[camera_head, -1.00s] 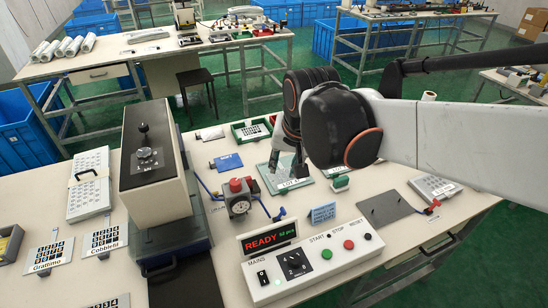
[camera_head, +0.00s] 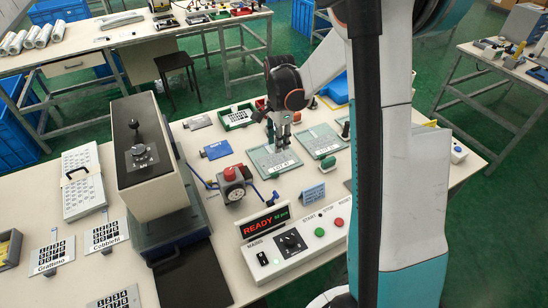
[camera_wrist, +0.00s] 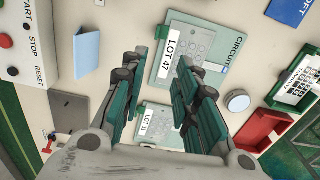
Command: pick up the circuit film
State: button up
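The circuit film is a pale grey-green sheet (camera_head: 268,165) with a "LOT 47" label, lying flat on the table. In the wrist view the film (camera_wrist: 198,50) shows the word "CIRCUIT" and a faint key pattern. A second similar sheet (camera_head: 322,136) lies to its right; in the wrist view this sheet (camera_wrist: 156,122) has its own lot label and is partly covered by my fingers. My gripper (camera_head: 283,143) points down above the far right part of the LOT 47 film. In the wrist view my gripper (camera_wrist: 163,60) is open with nothing between its fingers. Its exact height is unclear.
A control panel (camera_head: 297,245) reading "READY" stands in front. A green tray (camera_head: 237,118) is behind. The big press (camera_head: 150,165) stands left.

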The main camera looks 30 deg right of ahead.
jog(key=b, duration=0.2)
send_over(278, 172)
jog(key=f, duration=0.8)
jog(key=shift+w+d+f, duration=0.15)
jog(key=shift+w+f, duration=0.1)
jog(key=shift+s+f+b, duration=0.2)
jog(key=shift+f+b, duration=0.5)
jog(key=shift+f, duration=0.7)
jog(key=shift+s+f+b, duration=0.15)
jog(key=shift+f+b, duration=0.55)
jog(key=shift+f, duration=0.65)
grip_shut()
